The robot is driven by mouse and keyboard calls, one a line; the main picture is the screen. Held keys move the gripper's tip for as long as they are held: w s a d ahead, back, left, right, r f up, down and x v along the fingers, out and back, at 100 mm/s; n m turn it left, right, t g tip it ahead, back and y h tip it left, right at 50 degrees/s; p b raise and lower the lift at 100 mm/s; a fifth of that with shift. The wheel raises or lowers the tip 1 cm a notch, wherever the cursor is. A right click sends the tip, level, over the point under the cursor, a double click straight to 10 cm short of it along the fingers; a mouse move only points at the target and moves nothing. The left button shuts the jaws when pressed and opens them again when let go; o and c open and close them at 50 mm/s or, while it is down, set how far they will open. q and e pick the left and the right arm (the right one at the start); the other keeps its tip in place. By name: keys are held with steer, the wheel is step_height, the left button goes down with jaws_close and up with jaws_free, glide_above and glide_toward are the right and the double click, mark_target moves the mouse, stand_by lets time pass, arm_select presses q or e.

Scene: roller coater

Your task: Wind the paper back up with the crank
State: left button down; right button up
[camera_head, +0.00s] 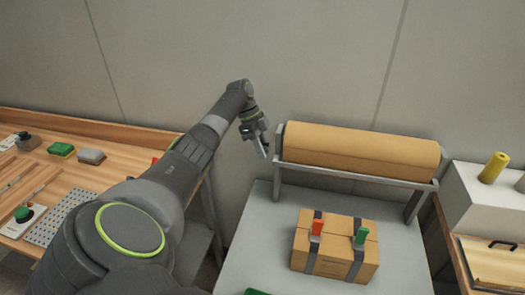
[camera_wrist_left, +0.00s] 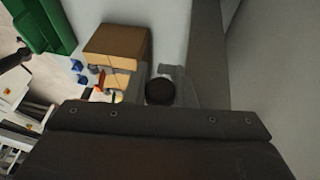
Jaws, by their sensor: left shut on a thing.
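The brown paper roll (camera_head: 360,148) lies wound on a grey metal stand (camera_head: 350,178) at the back of the grey table in the head view. My left gripper (camera_head: 263,147) is at the left end of the roll, beside the stand. It is shut on the crank handle, which it largely hides in the head view. In the left wrist view a dark round knob (camera_wrist_left: 160,91) shows by the grey fingers. The rest of the crank is hidden. My right gripper is in neither view.
A taped cardboard box (camera_head: 333,262) with a red and a green clip on top stands on the grey table (camera_head: 252,235) in front of the roll. A wooden bench (camera_head: 95,178) with small items is on the left. A grey block with a yellow cylinder (camera_head: 493,167) is on the right.

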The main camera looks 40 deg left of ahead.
arm_select(q)
steer(key=c, duration=2.2)
jaws_free()
steer(key=shift+r+g, duration=0.2)
steer(key=shift+g, duration=0.1)
steer(key=c, duration=1.2)
jaws_free()
steer(key=shift+s, duration=0.1)
steer(key=b+v, duration=0.2)
steer(key=v, duration=1)
steer(key=shift+a, duration=0.1)
steer(key=shift+f, duration=0.1)
